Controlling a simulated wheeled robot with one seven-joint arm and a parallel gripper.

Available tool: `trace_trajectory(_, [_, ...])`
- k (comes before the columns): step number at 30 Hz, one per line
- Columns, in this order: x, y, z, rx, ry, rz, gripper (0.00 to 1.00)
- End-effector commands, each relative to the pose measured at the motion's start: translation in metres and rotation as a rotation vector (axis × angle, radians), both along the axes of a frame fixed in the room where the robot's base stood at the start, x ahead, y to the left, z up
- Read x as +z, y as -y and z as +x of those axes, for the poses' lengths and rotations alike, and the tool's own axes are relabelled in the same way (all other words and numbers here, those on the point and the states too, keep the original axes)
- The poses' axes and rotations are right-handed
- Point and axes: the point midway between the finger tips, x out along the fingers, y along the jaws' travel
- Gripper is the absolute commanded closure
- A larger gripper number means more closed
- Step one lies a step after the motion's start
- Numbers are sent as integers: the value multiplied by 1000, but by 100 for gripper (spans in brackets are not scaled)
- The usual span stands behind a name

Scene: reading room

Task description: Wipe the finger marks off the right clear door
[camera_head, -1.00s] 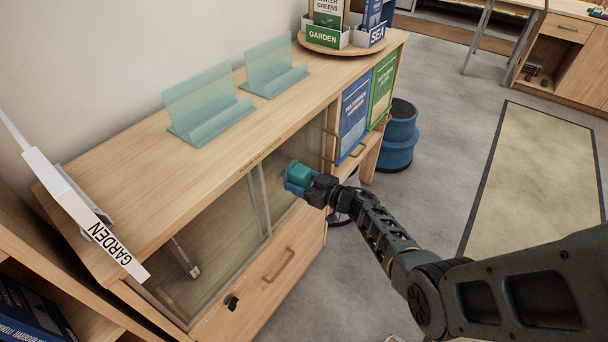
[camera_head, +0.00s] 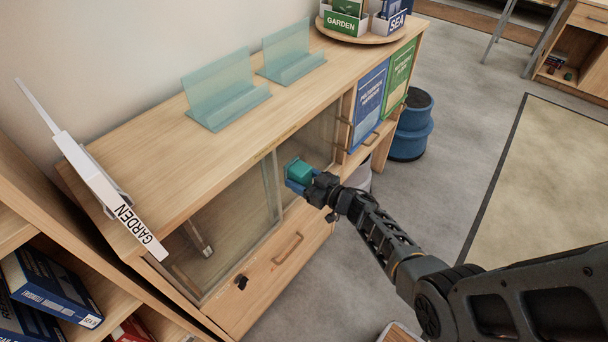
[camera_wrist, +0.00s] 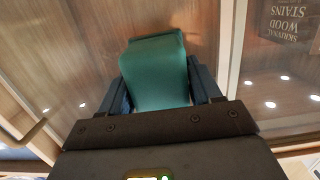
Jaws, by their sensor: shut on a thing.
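My gripper (camera_head: 306,183) is shut on a teal wiping pad (camera_head: 299,170), which also shows between the two dark fingers in the wrist view (camera_wrist: 157,75). The pad is at the front of the right clear door (camera_head: 318,135) of the low wooden cabinet, just right of the upright edge where the two doors meet. I cannot tell whether it touches the pane. The wrist view shows the pane with bright light reflections around the pad. I cannot make out clear finger marks. The left clear door (camera_head: 230,220) is beside it.
Two clear stands (camera_head: 228,95) and a round tray (camera_head: 375,33) with labelled boxes are on the cabinet top. A drawer handle (camera_head: 287,249) sticks out below the doors. A blue stool (camera_head: 410,130) stands right of the cabinet. Open grey floor lies to the right.

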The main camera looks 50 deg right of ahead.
Motion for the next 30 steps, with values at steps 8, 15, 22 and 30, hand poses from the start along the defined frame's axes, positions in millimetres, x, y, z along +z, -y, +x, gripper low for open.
trace_trajectory(8, [17, 0, 1, 2, 3, -2, 61])
trace_trajectory(15, [16, 11, 2, 1, 3, -3, 61])
trace_trajectory(22, [15, 31, 1, 0, 3, -1, 61])
trace_trajectory(30, [14, 41, 0, 0, 1, -1, 61])
